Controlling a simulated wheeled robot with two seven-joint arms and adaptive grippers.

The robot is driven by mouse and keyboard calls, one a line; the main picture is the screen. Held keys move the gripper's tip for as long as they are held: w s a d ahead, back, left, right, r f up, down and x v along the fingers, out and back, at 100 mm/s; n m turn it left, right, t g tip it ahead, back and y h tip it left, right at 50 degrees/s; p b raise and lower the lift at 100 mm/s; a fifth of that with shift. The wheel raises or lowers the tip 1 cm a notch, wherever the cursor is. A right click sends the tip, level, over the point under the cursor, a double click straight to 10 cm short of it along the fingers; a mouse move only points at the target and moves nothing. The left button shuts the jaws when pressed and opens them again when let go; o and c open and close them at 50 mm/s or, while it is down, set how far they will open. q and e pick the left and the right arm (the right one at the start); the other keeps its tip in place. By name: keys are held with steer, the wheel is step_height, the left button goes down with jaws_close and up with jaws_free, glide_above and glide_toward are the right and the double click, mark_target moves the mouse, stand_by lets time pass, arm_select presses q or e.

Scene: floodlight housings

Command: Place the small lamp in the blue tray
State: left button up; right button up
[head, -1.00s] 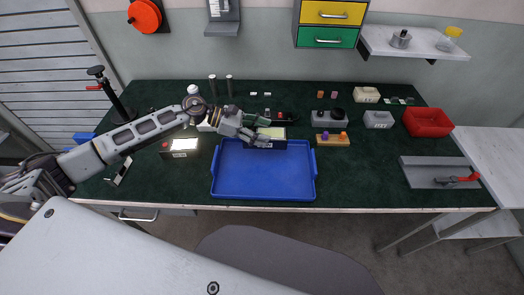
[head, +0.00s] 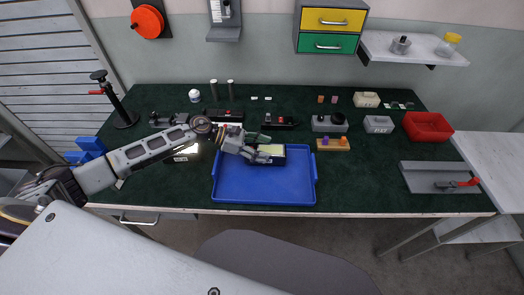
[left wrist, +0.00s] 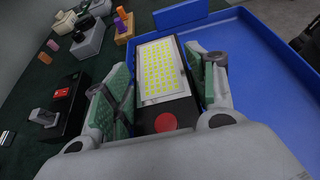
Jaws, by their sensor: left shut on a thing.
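The blue tray (head: 265,185) lies at the front middle of the green bench mat. My left gripper (head: 267,155) is at the tray's back left part, shut on a small lamp (head: 272,152) with a black housing and a pale face. In the left wrist view the lamp (left wrist: 163,70) shows a panel of yellow dots and a red round spot, between the green-padded fingers (left wrist: 163,95). The lamp is over the tray; whether it touches the tray floor I cannot tell. A larger lamp (head: 185,156) lies left of the tray, partly hidden by my arm. My right gripper is not in view.
A wooden block with coloured pegs (head: 332,145) stands right of the tray's back corner. A red bin (head: 428,126) and a grey tray (head: 440,178) are further right. Black fixtures (head: 279,122) stand behind the tray. The tray's front is clear.

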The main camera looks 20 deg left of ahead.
arm_select(q)
steer(key=shift+f, duration=0.7)
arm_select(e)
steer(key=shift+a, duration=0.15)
arm_select(q)
steer(key=shift+f, duration=0.1)
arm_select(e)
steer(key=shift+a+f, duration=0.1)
arm_select(q)
steer(key=o, duration=1.3)
steer(key=shift+o, duration=0.2)
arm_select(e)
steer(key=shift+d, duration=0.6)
